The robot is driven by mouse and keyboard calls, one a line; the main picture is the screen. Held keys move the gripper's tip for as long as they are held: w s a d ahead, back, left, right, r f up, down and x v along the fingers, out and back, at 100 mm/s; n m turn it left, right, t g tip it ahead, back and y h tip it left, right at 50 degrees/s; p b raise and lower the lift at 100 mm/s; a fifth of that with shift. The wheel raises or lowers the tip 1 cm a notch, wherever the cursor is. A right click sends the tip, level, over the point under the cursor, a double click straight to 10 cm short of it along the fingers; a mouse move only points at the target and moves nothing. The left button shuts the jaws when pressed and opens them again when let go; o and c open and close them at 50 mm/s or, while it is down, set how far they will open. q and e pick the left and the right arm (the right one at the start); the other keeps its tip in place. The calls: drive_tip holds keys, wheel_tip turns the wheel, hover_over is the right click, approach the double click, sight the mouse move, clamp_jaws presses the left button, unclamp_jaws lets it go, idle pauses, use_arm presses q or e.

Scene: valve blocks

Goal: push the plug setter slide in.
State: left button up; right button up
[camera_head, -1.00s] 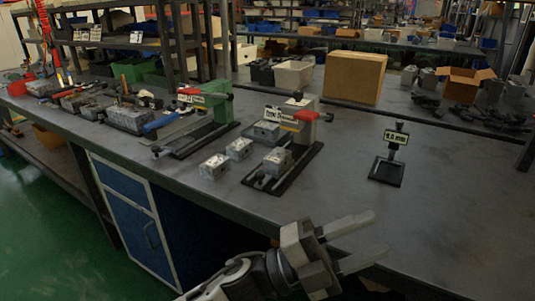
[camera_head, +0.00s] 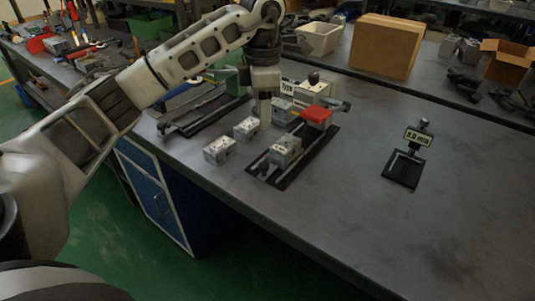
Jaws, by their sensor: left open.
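A bench fixture (camera_head: 297,148) with a black base, a pale upright body and a red block (camera_head: 317,116) stands at mid-bench. A dark round knob tops it, and a grey rod end shows to the right of the red block. A metal valve block (camera_head: 285,151) sits at its near end. A second, green fixture (camera_head: 205,110) stands to its left, partly hidden by my arm. I cannot tell which is the plug setter. My left gripper (camera_head: 264,120) points down, open, just left of the pale body; contact is unclear. My right gripper is out of view.
Two loose valve blocks (camera_head: 219,151) (camera_head: 247,129) lie left of the near fixture. A small stand with a display (camera_head: 404,165) is to the right. A cardboard box (camera_head: 387,47) and a pale bin (camera_head: 320,37) are behind. The front right bench is clear.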

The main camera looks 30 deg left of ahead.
sight(264, 164)
use_arm(q)
wheel_tip(264, 164, down, 14)
drive_tip(key=shift+r+p, duration=0.15)
drive_tip(key=shift+p, duration=0.3)
